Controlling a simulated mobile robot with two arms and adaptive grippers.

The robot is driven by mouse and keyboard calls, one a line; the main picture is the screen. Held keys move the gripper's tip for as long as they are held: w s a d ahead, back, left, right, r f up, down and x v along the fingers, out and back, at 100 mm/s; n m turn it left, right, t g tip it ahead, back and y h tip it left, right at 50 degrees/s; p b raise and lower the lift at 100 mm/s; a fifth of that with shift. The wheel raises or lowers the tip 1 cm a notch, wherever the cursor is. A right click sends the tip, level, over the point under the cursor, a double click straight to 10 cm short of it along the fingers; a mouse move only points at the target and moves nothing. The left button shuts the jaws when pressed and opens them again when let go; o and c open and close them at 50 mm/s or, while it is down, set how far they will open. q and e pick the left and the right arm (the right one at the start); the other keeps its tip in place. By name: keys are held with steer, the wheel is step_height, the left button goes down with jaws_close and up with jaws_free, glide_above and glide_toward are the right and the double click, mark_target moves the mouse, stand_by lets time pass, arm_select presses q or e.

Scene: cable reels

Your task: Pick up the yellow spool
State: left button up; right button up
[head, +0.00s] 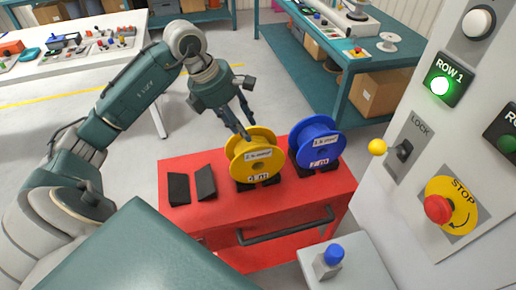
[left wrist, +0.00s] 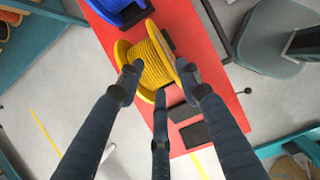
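The yellow spool (head: 255,157) stands upright on a dark cradle on top of the red cabinet (head: 200,220), with a white label on its near flange. In the left wrist view the yellow spool (left wrist: 152,62) shows yellow cable wound between its flanges. My left gripper (head: 243,128) comes down from above, its fingertips at the top of the spool. In the left wrist view the left gripper's fingers (left wrist: 160,82) are spread, two on either side of the spool and a third at its lower edge; firm contact is not clear. My right gripper is out of view.
A blue spool (head: 315,143) stands close to the right of the yellow one. Two empty black cradle pieces (head: 205,182) lie to the left. A grey control panel (head: 400,190) with a stop button rises at right. Teal workbenches stand behind.

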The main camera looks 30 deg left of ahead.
mark_target(255, 144)
arm_select(q)
steer(key=x, duration=0.3)
steer(key=shift+s+d+f+p, duration=0.1)
steer(key=shift+s+d+p, duration=0.05)
steer(key=shift+d+p, duration=0.15)
steer(key=shift+w+f, duration=0.2)
steer(key=shift+f, duration=0.05)
steer(key=p+x, duration=0.2)
steer(key=x, duration=0.2)
steer(key=shift+w+f+p, duration=0.15)
steer(key=shift+w+p, duration=0.05)
steer(key=shift+p, duration=0.1)
steer(key=shift+d+f, duration=0.1)
steer(key=shift+f, duration=0.15)
steer(key=shift+w+f, duration=0.1)
steer(key=shift+c, duration=1)
jaws_close()
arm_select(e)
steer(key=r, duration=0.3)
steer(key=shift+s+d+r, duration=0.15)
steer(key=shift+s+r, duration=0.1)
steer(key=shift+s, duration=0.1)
